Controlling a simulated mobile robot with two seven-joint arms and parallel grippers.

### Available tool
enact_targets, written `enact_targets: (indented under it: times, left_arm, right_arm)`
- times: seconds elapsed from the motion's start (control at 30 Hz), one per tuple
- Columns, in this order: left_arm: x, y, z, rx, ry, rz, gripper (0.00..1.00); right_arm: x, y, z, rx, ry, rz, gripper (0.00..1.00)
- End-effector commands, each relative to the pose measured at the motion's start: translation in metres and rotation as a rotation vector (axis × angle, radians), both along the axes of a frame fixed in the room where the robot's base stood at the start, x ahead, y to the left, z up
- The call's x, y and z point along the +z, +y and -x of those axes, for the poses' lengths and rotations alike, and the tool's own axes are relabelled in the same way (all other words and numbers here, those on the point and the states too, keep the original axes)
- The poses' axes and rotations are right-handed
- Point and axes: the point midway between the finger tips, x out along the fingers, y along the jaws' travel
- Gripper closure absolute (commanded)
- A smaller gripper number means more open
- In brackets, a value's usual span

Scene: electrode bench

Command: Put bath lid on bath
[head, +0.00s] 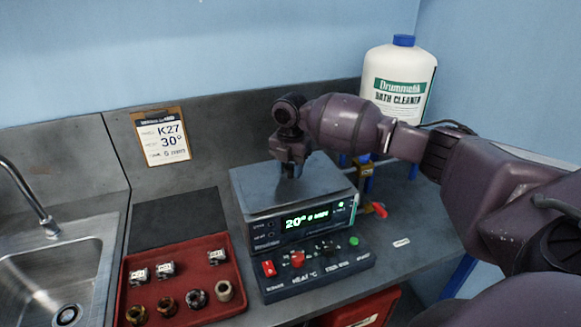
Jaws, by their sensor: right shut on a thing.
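The bath (265,238) is a grey metal box on the bench, with a lit green display reading 20° on its front. A flat grey metal lid (325,183) lies over the bath's top, roughly in line with its rim. From this angle I cannot tell whether it rests fully on the rim. My right gripper (291,171) points down over the lid's middle and is shut on the lid's handle, which is mostly hidden by the fingers. My left gripper is not in view.
A control panel with a red switch and knobs (315,272) is at the bath's front. A red tray (185,254) with several small parts is left of it, beside a sink (90,262). A white cleaner bottle (397,82) stands behind my right arm. A red-handled tap (378,209) is at the bath's right.

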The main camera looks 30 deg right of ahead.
Motion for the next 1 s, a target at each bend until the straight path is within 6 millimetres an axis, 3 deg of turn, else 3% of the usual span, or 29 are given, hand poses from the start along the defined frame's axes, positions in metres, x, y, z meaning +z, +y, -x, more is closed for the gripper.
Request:
enact_targets:
  times: [0.63,0.67,0.7,0.83,1.0]
  left_arm:
    - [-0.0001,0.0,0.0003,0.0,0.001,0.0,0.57]
    - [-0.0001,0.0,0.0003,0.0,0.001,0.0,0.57]
    - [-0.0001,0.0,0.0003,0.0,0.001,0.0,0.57]
    - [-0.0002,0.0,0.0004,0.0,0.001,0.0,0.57]
    - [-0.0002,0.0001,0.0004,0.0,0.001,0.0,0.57]
  right_arm:
    - [-0.0054,0.0,-0.0004,0.0,-0.002,-0.001,1.0]
    - [-0.0055,0.0,-0.0004,0.0,-0.002,0.0,0.62]
    - [-0.0055,0.0,-0.0004,0.0,-0.002,0.0,0.56]
    - [-0.0058,0.0001,-0.0003,0.0,-0.001,-0.001,0.36]
    - [-0.006,0.0001,-0.0001,0.0,-0.001,-0.001,0.34]
